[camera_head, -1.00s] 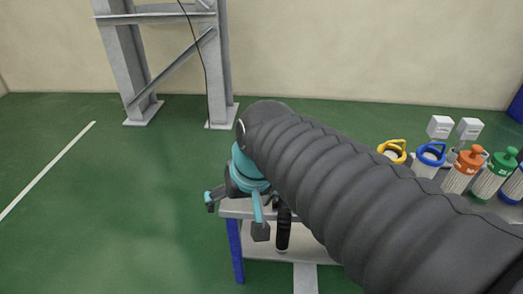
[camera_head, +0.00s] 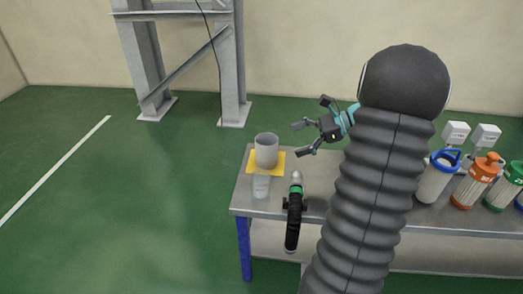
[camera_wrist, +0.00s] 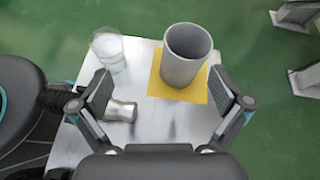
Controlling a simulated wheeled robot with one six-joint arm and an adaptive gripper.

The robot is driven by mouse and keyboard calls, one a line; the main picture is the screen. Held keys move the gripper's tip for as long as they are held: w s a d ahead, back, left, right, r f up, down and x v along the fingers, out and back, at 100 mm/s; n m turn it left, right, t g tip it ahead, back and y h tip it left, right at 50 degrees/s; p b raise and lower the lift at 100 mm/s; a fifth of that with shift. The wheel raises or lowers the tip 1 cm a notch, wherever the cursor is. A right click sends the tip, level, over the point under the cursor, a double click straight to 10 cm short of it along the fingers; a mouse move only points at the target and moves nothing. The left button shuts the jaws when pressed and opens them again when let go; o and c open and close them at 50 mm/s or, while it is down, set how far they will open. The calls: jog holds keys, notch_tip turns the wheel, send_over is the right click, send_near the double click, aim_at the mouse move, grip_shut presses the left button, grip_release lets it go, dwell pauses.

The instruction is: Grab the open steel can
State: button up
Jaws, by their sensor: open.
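The open steel can (camera_head: 266,150) is a grey cylinder standing upright on a yellow square (camera_head: 281,158) at the left end of the table. It also shows in the wrist view (camera_wrist: 186,56), with its open top facing up. My gripper (camera_head: 303,138) is open and empty, to the right of the can in the head view and apart from it. In the wrist view the two fingers (camera_wrist: 163,92) are spread wide, and the can lies ahead, between their lines and nearer the right finger.
A clear glass (camera_head: 261,187) stands close to the can. The table (camera_head: 240,204) also bears several lidded canisters on the right, such as an orange one (camera_head: 476,181).

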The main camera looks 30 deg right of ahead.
aim_at(266, 142)
jog(key=d+f+m+t, duration=0.1)
jog(key=d+m+t, duration=0.1)
jog(key=d, duration=0.3)
jog(key=shift+y, duration=0.4)
jog(key=x, duration=0.8)
jog(key=shift+w+d+f, duration=0.1)
jog(key=shift+w+f, duration=0.15)
jog(key=shift+w, duration=0.1)
jog(key=shift+r+x, duration=0.2)
jog(key=shift+x, duration=1.15)
jog(key=shift+r+x, duration=0.15)
jog(key=shift+x, duration=1.25)
jog(key=c, duration=1.3)
